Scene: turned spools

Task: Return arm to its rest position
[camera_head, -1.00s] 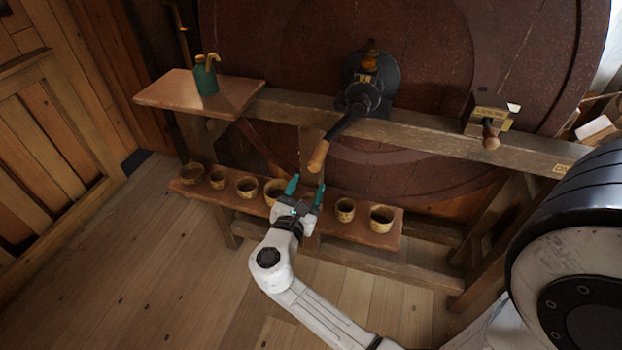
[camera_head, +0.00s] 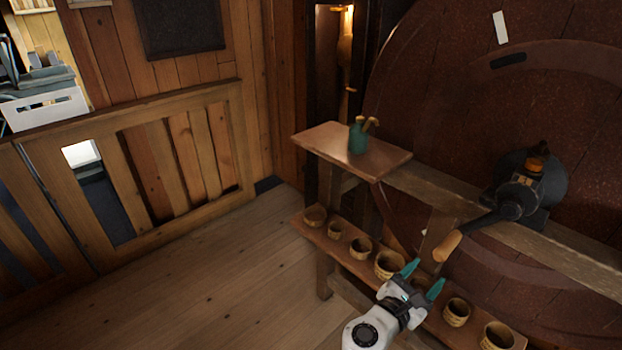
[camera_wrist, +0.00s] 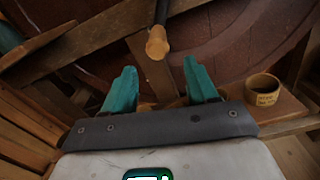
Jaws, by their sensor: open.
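My gripper (camera_head: 424,280) is at the lower right of the head view, in front of the low shelf of cups. Its two teal fingers are apart with nothing between them. The wrist view also shows the open fingers (camera_wrist: 161,88). A black crank with a wooden handle (camera_head: 448,246) hangs just beyond the gripper, apart from the fingers. In the wrist view the handle (camera_wrist: 157,46) is above and between the fingertips. Most of my arm is below the head view's edge.
Several cups, one a woven-looking cup (camera_head: 389,264), stand on the low shelf (camera_head: 432,318) on both sides of my gripper. A green jug (camera_head: 358,138) stands on an upper wooden board (camera_head: 320,143). A slatted wooden gate (camera_head: 160,165) is at left. The plank floor (camera_head: 230,290) is clear.

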